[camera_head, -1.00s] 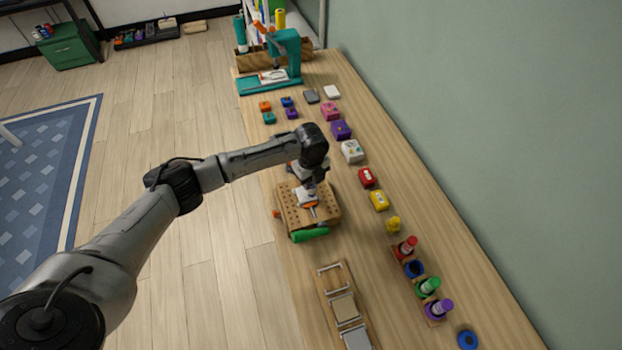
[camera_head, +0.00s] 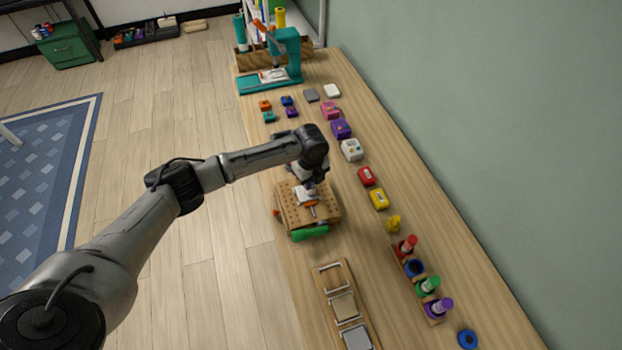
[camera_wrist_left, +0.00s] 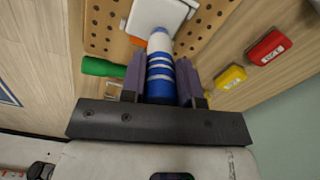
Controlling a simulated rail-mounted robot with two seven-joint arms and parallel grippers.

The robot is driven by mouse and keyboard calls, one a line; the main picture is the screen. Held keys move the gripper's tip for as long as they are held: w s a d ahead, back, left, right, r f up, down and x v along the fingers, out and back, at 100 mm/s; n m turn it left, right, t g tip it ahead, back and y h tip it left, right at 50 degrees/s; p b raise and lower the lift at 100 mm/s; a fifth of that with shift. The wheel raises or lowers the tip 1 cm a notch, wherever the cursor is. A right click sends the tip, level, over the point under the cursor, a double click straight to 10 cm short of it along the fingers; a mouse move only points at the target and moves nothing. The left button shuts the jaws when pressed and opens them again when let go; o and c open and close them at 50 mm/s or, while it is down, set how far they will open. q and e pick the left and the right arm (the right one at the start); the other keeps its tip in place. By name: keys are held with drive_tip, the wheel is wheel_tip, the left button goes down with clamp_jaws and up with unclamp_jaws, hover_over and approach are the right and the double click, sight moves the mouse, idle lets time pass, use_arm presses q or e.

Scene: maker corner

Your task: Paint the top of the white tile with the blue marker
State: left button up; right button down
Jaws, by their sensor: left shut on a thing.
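My left gripper (camera_wrist_left: 161,82) is shut on the blue marker (camera_wrist_left: 161,70), which has white bands and a white front end. In the head view the left gripper (camera_head: 309,183) is over the brown pegboard block, and the marker is mostly hidden. The white tile (camera_wrist_left: 152,14) lies on the pegboard block (camera_wrist_left: 104,28), just ahead of the marker's front end. In the head view the tile (camera_head: 304,197) shows below the gripper. I cannot tell whether the tip touches the tile. The visible part of the tile looks white. My right gripper is not in view.
An orange part (camera_head: 311,211) sits by the tile and a green handle (camera_head: 310,232) at the block's near side. A wooden tray (camera_head: 328,285) is nearer. Coloured blocks line the table.

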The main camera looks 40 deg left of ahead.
use_arm(q)
drive_tip(key=shift+w+a, duration=0.1)
drive_tip(key=shift+w+a, duration=0.3)
drive_tip(key=shift+a, duration=0.2)
drive_tip(key=shift+w+a, duration=0.4)
drive_tip(key=shift+a, duration=0.2)
drive_tip(key=shift+s+a+p, duration=0.35)
drive_tip(key=shift+s+p, duration=0.2)
drive_tip(key=shift+p, duration=0.2)
drive_tip(key=shift+s, duration=0.1)
